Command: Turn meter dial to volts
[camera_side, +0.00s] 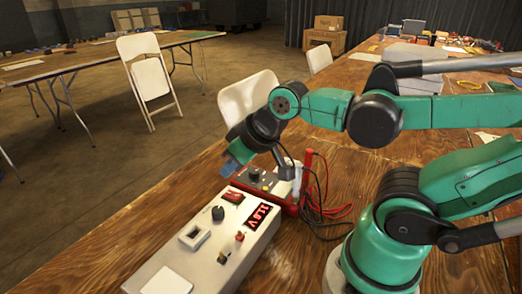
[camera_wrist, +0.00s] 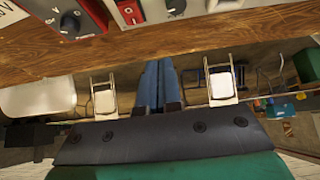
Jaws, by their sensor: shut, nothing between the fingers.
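The red and grey meter (camera_side: 266,187) lies on the wooden table behind the power box, partly hidden by my wrist. Its dark round dial (camera_side: 254,173) faces up; which mark it points to is too small to tell. In the wrist view the meter (camera_wrist: 38,14) is at the top left, cut by the edge, with its black dial (camera_wrist: 70,22) near the lower edge of its face. My gripper (camera_side: 229,168) has blue fingers, shut and empty, above and beside the meter, apart from the dial. The fingers also show in the wrist view (camera_wrist: 158,65), pointing towards the table edge.
A pale power box (camera_side: 212,238) with a red display, knob and switches stands in front of the meter. Red and black leads (camera_side: 322,205) loop on the table to the meter's right. The table's edge is close on the left; chairs (camera_side: 248,95) stand beyond it.

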